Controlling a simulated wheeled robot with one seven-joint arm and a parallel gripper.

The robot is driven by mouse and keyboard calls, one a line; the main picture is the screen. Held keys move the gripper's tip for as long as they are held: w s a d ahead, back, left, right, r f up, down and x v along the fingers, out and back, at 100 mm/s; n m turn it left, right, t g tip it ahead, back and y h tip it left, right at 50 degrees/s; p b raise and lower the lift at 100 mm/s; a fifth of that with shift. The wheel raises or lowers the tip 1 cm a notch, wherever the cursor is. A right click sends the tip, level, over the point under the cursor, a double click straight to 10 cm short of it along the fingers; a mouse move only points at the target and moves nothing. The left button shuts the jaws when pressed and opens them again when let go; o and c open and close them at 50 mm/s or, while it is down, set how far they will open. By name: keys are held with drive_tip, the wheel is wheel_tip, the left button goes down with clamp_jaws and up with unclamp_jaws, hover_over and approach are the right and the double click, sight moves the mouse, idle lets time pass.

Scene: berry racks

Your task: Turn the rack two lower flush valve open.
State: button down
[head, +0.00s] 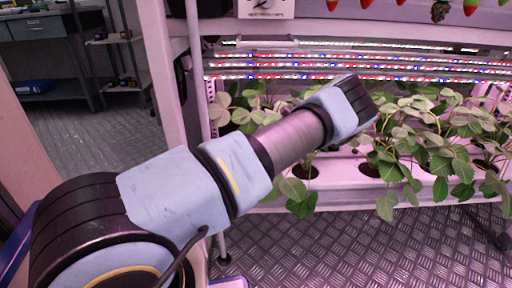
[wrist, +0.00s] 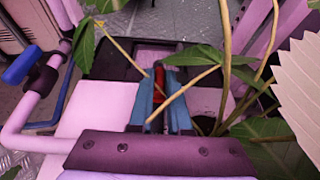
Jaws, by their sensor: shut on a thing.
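In the wrist view my gripper (wrist: 161,90) points ahead with its two blue fingers close together. A narrow red piece (wrist: 160,76) shows between them, and the gripper is shut on it. It may be a valve handle, but leaves, stems and the fingers hide most of it. A blue lever (wrist: 22,65) sits on a pale pipe (wrist: 32,106) at the left, apart from my fingers. I cannot tell which valve it belongs to. In the head view my arm reaches into the plants, and its fingers are hidden.
Leafy plants (head: 430,150) stand in a white trough (head: 340,176) under lit strips (head: 360,68). Leaves and stems cross in front of my gripper in the wrist view. A rack post (head: 165,90) stands at left. The metal floor (head: 350,245) below is clear.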

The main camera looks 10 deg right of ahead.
idle(0.4)
drive_tip(key=c, duration=0.9)
unclamp_jaws()
drive_tip(key=shift+o, duration=0.2)
drive_tip(key=shift+d, duration=0.1)
drive_tip(key=v, duration=1)
drive_tip(key=shift+w+d+r, duration=0.1)
drive_tip(key=shift+d+r, duration=0.1)
drive_tip(key=shift+d, duration=0.05)
drive_tip(key=shift+d+p, duration=0.1)
drive_tip(key=shift+p, duration=0.2)
